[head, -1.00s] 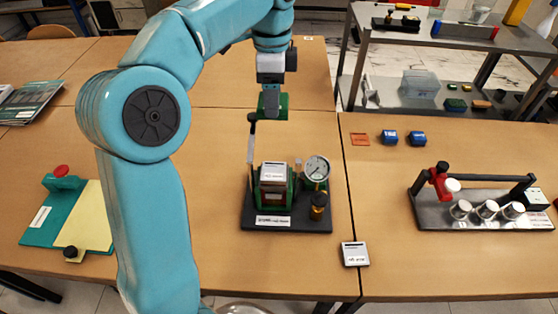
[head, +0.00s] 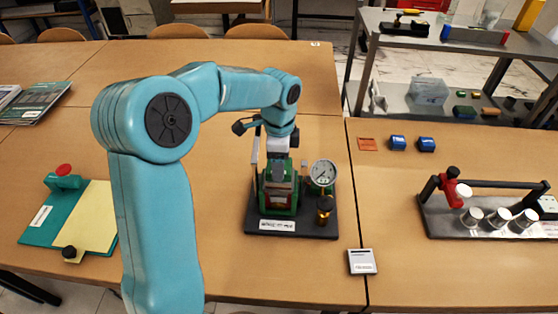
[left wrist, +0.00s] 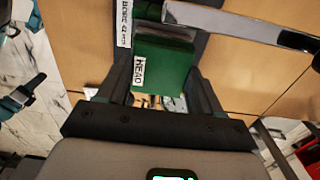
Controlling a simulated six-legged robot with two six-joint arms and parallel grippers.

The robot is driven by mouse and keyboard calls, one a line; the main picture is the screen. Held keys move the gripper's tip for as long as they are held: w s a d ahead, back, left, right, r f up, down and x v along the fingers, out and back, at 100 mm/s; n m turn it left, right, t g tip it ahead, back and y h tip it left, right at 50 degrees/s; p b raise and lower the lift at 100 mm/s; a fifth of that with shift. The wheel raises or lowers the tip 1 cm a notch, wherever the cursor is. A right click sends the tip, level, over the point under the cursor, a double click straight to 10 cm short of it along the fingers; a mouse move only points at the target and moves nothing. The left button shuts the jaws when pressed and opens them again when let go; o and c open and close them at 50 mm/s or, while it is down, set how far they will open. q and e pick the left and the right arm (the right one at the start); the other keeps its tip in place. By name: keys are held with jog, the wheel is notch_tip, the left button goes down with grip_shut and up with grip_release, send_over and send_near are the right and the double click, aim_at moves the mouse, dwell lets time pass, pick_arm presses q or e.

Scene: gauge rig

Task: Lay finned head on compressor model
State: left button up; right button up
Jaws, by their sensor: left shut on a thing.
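The compressor model (head: 300,231) stands on a black base at the middle of the table, with a gauge (head: 323,173), a brass-and-black fitting (head: 324,207) and an upright silver lever (head: 255,150). My left gripper (head: 279,172) points down over its green body. It is shut on the finned head, a green block (left wrist: 160,65) labelled HEAD, seen between the fingers in the left wrist view. In the head view, the head (head: 279,186) is partly hidden by the jaws. I cannot tell whether it touches the model. My right gripper is not in view.
The silver lever (left wrist: 240,20) crosses close by the block in the left wrist view. A small grey device (head: 362,262) lies at the front edge. A teal board (head: 38,215) is at left. A rig with white cylinders (head: 490,225) and blue blocks (head: 398,142) are at right.

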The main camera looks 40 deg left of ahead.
pick_arm(q)
jog(key=shift+f, duration=0.2)
jog(key=o, duration=1.2)
jog(key=shift+r, duration=0.35)
notch_tip(320, 180, up, 12)
jog(key=p, duration=0.1)
jog(key=shift+f, duration=0.15)
